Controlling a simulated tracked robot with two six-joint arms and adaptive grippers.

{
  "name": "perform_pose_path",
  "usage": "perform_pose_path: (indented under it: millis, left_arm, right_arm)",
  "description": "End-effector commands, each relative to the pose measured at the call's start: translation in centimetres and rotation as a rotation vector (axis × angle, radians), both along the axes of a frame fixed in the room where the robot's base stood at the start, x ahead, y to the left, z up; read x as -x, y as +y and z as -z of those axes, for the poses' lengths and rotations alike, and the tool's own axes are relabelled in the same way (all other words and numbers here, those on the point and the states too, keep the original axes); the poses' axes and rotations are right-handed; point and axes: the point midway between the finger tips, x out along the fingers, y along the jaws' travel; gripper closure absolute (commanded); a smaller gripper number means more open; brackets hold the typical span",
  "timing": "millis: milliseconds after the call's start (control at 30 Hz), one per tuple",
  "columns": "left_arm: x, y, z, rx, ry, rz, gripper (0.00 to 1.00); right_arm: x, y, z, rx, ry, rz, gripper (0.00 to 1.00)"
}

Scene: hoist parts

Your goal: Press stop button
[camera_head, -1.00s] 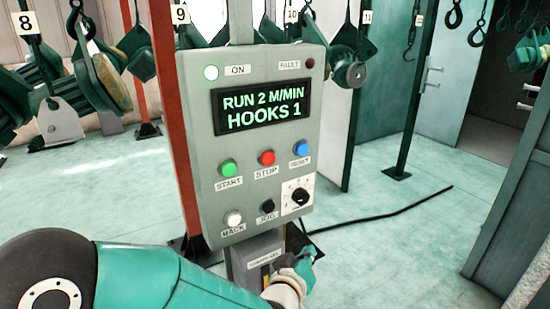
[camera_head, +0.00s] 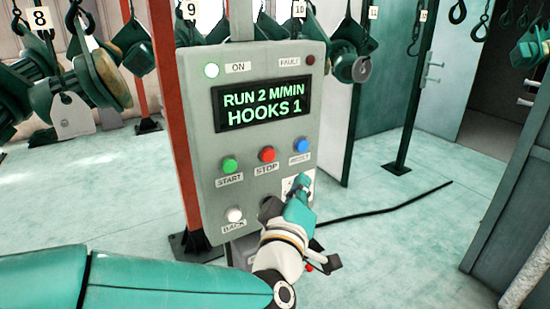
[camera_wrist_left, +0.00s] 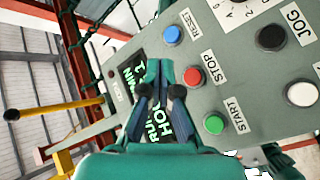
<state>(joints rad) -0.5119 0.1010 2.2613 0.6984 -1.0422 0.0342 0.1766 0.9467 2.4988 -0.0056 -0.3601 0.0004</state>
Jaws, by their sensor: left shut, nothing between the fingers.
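The red stop button (camera_head: 267,154) sits in the middle of the grey control panel (camera_head: 200,165), above its STOP label. It also shows in the left wrist view (camera_wrist_left: 193,75), just right of the fingers. My left gripper (camera_head: 301,184) is shut and empty in front of the panel's lower right, below and right of the stop button in the head view. It covers most of the rotary dial and part of the black JOG button. In the left wrist view the shut fingers (camera_wrist_left: 160,80) overlap the display. I cannot tell a touch. My right gripper is not in view.
A green start button (camera_head: 229,166) and a blue button (camera_head: 301,145) flank the stop button. A white button (camera_head: 234,215) is lower left. The lit display (camera_head: 262,107) reads RUN 2 M/MIN, HOOKS 1. A red post (camera_head: 177,120) stands behind the panel; numbered hooks hang behind.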

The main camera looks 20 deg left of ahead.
Motion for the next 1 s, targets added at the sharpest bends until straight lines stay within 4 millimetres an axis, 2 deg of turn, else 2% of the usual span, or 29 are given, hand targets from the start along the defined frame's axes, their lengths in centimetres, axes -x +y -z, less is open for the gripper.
perform_pose_path:
  millis: [467, 600, 1000]
  left_arm:
    - [-3.5, 4.7, 0.1, -0.001, 0.002, -0.004, 1.00]
    - [-4.4, 5.7, 0.2, 0.000, 0.001, -0.002, 1.00]
    - [-5.2, 6.5, 0.0, -0.001, 0.001, 0.001, 1.00]
  right_arm:
    - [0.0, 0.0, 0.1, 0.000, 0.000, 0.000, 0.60]
    - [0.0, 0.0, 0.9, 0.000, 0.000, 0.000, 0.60]
    - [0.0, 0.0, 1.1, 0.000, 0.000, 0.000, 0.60]
